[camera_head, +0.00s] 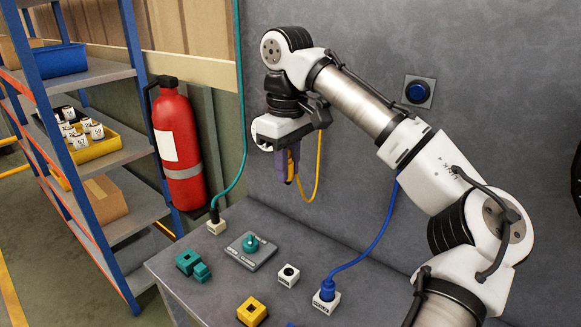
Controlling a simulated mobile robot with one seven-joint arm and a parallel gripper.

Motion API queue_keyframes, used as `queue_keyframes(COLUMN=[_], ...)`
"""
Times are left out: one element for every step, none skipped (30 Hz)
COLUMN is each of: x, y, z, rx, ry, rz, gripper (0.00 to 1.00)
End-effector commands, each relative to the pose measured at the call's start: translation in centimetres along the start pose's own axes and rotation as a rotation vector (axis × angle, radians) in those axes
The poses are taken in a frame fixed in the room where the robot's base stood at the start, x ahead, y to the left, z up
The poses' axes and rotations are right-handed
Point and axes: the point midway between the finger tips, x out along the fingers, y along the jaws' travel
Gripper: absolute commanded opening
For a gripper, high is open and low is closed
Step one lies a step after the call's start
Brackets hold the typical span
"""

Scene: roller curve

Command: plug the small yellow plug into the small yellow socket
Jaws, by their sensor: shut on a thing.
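My gripper (287,178) hangs pointing down in front of the grey wall, above the bench, with its purple fingers shut. A yellow plug (290,168) shows between the fingers, mostly hidden by them. Its yellow cable (318,168) loops down and to the right from the plug. A yellow block (251,312) with a dark mark on top stands at the front of the bench, well below and apart from my gripper. A white socket (288,275) with a dark round opening stands empty mid-bench.
A blue plug (327,290) sits in a white socket. A teal-cabled plug (215,217) sits in another at the back left. A grey plate with a teal knob (251,243) and teal blocks (190,263) stand on the grey bench (228,291). A fire extinguisher (177,145) hangs left.

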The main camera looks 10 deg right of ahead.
Motion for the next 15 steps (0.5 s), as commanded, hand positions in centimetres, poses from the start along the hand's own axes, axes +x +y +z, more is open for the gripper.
queue_keyframes(x=[0.3, 0.5, 0.6, 0.7, 0.8, 1.0, 1.1, 1.2, 1.4, 1.5, 1.6, 1.8, 1.9, 2.1, 2.2], y=[0.0, 0.0, 0.0, 0.0, 0.0, 0.0, 0.0, 0.0, 0.0, 0.0, 0.0, 0.0, 0.0, 0.0, 0.0], z=[0.0, 0.0, 0.0, 0.0, 0.0, 0.0, 0.0, 0.0, 0.0, 0.0, 0.0, 0.0, 0.0, 0.0, 0.0], rx=[0.000, 0.000, 0.000, 0.000, 0.000, 0.001, 0.001, 0.000, 0.000, 0.000, 0.000, 0.000, 0.000, 0.000, 0.000], ry=[0.001, 0.001, 0.001, 0.001, 0.001, 0.001, 0.001, 0.001, 0.001, 0.001, 0.001, 0.001, 0.001, 0.001, 0.001], rz=[-0.001, -0.001, -0.001, 0.000, 0.000, 0.000, 0.000, 0.001, 0.001, 0.001, 0.001, 0.000, 0.000, 0.000, 0.000], gripper=[0.00, 0.00, 0.00, 0.00, 0.00, 0.00, 0.00, 0.00, 0.00, 0.00, 0.00, 0.00, 0.00, 0.00, 0.00])
